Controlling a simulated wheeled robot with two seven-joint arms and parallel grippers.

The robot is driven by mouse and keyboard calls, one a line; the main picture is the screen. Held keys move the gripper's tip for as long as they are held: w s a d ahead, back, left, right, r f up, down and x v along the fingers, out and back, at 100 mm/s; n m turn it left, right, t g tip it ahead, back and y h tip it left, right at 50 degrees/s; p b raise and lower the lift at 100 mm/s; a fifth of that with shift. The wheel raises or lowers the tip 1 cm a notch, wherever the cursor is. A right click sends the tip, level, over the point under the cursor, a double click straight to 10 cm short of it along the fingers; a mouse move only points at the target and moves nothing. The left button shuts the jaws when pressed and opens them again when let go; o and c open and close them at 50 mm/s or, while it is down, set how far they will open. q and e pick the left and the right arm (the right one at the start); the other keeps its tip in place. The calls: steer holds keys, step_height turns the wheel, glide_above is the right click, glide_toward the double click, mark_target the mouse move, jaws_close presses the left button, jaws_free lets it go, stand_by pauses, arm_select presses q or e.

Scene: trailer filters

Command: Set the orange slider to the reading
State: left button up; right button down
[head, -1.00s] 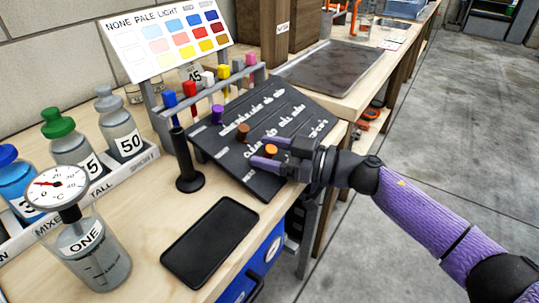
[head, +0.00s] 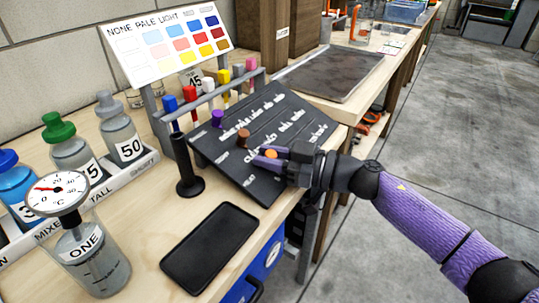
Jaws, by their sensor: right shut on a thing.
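The orange slider (head: 271,154) is a small round knob on the dark sloped board (head: 232,175). My right gripper (head: 268,155) reaches in from the right, low over the board, with its purple fingers shut on the orange slider. A brown knob (head: 243,136) and a purple knob (head: 217,118) sit farther up the same board. White lettering on the board is too small to read surely. A round dial gauge (head: 57,192) marked °C stands in a jar labelled ONE (head: 88,255); its red needle points left. My left gripper is not in view.
A rack of coloured-top sticks (head: 210,90) stands behind the board, below a colour chart (head: 168,42). A black post (head: 187,170) and a black flat tray (head: 210,248) are to its left. Bottles (head: 123,130) stand at far left.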

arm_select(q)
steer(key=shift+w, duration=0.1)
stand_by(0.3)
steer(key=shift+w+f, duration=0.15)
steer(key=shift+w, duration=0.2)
arm_select(e)
steer(key=shift+w+d, duration=0.15)
steer(key=shift+w, duration=0.1)
steer(key=shift+w+d, duration=0.45)
steer(key=shift+w, duration=0.2)
steer(key=shift+w+d, duration=0.45)
steer(key=shift+w, duration=0.2)
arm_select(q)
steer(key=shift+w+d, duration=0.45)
